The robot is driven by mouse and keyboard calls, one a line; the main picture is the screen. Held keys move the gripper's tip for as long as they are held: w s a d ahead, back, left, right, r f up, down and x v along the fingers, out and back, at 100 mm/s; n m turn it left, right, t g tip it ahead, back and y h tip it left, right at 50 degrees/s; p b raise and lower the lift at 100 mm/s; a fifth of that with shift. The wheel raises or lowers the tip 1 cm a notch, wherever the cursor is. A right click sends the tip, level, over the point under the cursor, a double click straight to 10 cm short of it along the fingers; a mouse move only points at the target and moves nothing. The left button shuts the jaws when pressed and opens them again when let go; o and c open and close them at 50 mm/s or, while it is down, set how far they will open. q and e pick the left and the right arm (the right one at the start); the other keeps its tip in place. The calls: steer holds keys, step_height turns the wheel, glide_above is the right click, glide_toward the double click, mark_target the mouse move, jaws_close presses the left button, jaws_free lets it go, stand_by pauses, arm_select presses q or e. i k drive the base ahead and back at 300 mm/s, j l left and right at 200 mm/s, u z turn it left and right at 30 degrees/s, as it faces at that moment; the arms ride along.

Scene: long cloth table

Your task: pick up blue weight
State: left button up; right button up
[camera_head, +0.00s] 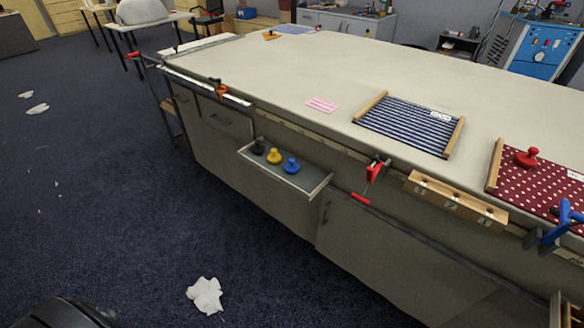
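The blue weight (291,165) is a small rounded piece with a knob. Neither of my grippers shows in the head view. A dark rounded shape fills the bottom left corner.
On the tabletop lie a striped blue cloth frame (411,122), a pink card (322,105) and a dotted red cloth (540,185) bearing a red weight (527,157). A red clamp (373,177) sticks out right of the shelf.

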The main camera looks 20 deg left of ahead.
mark_target(291, 168)
steer(key=i+j+z, duration=0.1)
steer(key=i+j, duration=0.15)
steer(key=i+j+z, duration=0.1)
steer(key=j, duration=0.25)
steer(key=i+j+z, duration=0.1)
steer(key=i+j, duration=0.2)
steer(key=i+j+z, duration=0.1)
steer(key=j, duration=0.3)
steer(key=i+j+z, duration=0.1)
steer(key=i+j, duration=0.2)
steer(key=j, duration=0.1)
